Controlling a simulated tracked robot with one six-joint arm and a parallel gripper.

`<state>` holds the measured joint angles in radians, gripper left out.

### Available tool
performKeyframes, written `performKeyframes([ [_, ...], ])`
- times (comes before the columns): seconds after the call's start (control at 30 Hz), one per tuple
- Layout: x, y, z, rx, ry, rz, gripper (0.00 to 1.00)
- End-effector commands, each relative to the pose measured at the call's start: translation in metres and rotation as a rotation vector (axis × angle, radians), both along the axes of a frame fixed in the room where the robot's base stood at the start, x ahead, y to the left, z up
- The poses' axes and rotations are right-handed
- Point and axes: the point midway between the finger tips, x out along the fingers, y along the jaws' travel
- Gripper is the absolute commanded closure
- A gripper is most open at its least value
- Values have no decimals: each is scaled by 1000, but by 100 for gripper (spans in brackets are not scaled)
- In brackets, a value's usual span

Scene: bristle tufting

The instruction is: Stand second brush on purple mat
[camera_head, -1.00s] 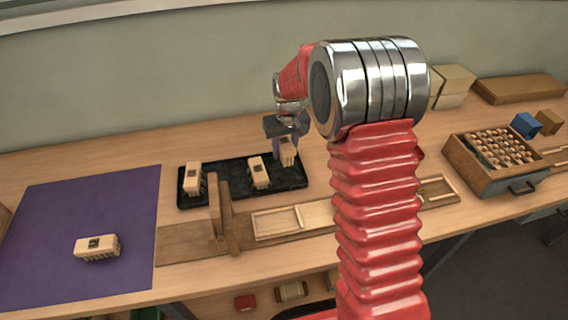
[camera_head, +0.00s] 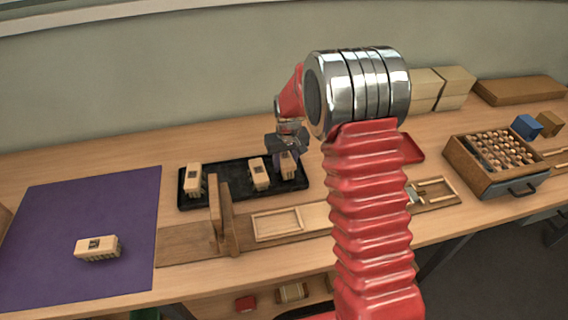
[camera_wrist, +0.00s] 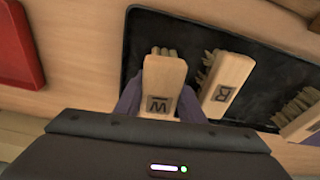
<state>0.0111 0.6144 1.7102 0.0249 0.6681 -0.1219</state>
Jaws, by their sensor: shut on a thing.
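The purple mat (camera_head: 50,215) lies flat at the left, with one pale brush (camera_head: 97,247) on it, bristles down. My gripper (camera_head: 288,157) is at the right end of the black tray (camera_head: 222,190), shut on a wooden brush marked W (camera_wrist: 163,85); this held brush (camera_head: 289,168) is at tray level, and whether it touches the tray I cannot tell. Two other brushes stand in the tray, at the left (camera_head: 193,180) and middle (camera_head: 259,173).
A wooden upright fixture (camera_head: 222,215) stands in front of the tray, with a shallow wooden frame (camera_head: 277,223) beside it. A red tray (camera_head: 412,148) is to the right behind my arm. A wooden box of round pieces (camera_head: 497,162) is farther right. The mat's back is clear.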

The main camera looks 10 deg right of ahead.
Motion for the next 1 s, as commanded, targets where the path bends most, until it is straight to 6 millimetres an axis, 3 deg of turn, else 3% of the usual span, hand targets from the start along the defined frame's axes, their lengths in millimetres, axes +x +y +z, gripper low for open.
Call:
performKeyframes([
  [0.8, 0, -1, -14, 0, 2, -2, 85],
  [0.83, -1, -1, -14, 0, 2, -2, 63],
  [1.0, -2, -1, -16, 0, 5, -2, 51],
])
